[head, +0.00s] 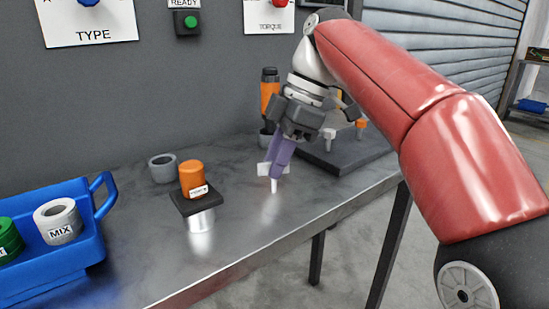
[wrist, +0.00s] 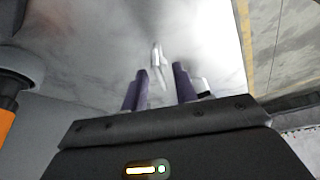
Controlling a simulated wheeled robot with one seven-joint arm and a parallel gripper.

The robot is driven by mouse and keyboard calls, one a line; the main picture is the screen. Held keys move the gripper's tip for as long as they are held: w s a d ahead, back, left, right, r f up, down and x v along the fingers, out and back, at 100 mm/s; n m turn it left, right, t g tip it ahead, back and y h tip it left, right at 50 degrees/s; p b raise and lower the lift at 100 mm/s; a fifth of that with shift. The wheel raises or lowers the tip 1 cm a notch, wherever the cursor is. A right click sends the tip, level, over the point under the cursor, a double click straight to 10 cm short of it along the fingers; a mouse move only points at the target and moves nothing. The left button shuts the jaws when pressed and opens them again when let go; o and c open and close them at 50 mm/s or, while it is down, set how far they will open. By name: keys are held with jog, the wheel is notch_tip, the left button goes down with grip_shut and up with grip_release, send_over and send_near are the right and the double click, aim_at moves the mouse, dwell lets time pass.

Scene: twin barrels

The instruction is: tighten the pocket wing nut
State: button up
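My gripper (head: 277,165) is low over the metal bench, its purple fingers pointing down at a small white piece with a stem (head: 274,185), which may be a wing nut. White parts show on both sides of the fingers. In the wrist view the two purple fingers (wrist: 159,75) stand apart, with a slim pale silvery shape (wrist: 157,55) in line with their gap; I cannot tell if they touch it. A similar white piece with a stem (head: 328,137) stands on a dark board (head: 345,157) behind and to the right. Neither label nor thread is visible on these pieces.
A black plate with an orange cylinder (head: 191,176) stands left of my gripper, with a grey ring (head: 162,168) behind it. A blue bin (head: 60,262) is at far left. An orange-and-black bottle-like object (head: 269,86) stands near the wall. The bench front is clear.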

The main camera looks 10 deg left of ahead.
grip_shut()
